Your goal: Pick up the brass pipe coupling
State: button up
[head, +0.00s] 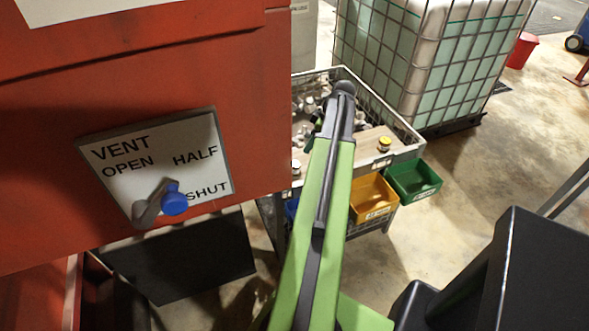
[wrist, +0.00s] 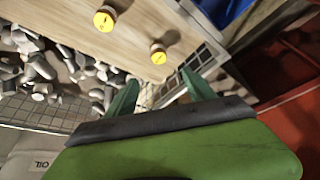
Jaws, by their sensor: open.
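Two small pieces with yellow tops and brownish bodies stand apart on a wooden board. In the wrist view, one yellow-topped piece (wrist: 104,20) is at the top and the other yellow-topped piece (wrist: 158,54) is lower and further right. In the head view one yellow-topped piece (head: 384,144) shows on the right of the board. I cannot tell which, if either, is the brass pipe coupling. My gripper (wrist: 160,93) is open and empty, its green fingers apart, below the lower piece in the wrist view. My arm largely hides the gripper in the head view.
The board (head: 366,145) lies in a wire-sided bench tray (head: 404,155) beside grey metal fittings (wrist: 45,70). Yellow (head: 374,199) and green (head: 414,180) bins hang at its front. A red cabinet (head: 150,80) stands close left; a caged tank (head: 420,60) stands behind.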

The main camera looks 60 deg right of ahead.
aim_at(297, 164)
jog(key=b+x, duration=0.3)
jog(key=x, duration=0.1)
jog(key=b+x, duration=0.8)
jog(key=shift+s+d+f, duration=0.2)
jog(key=shift+s+d, duration=0.05)
jog(key=shift+s, duration=0.1)
jog(key=shift+w+r, duration=0.1)
jog(key=b+x, duration=0.5)
jog(key=shift+w+f, duration=0.15)
jog(key=shift+f, duration=0.05)
jog(key=shift+r, duration=0.2)
grip_shut()
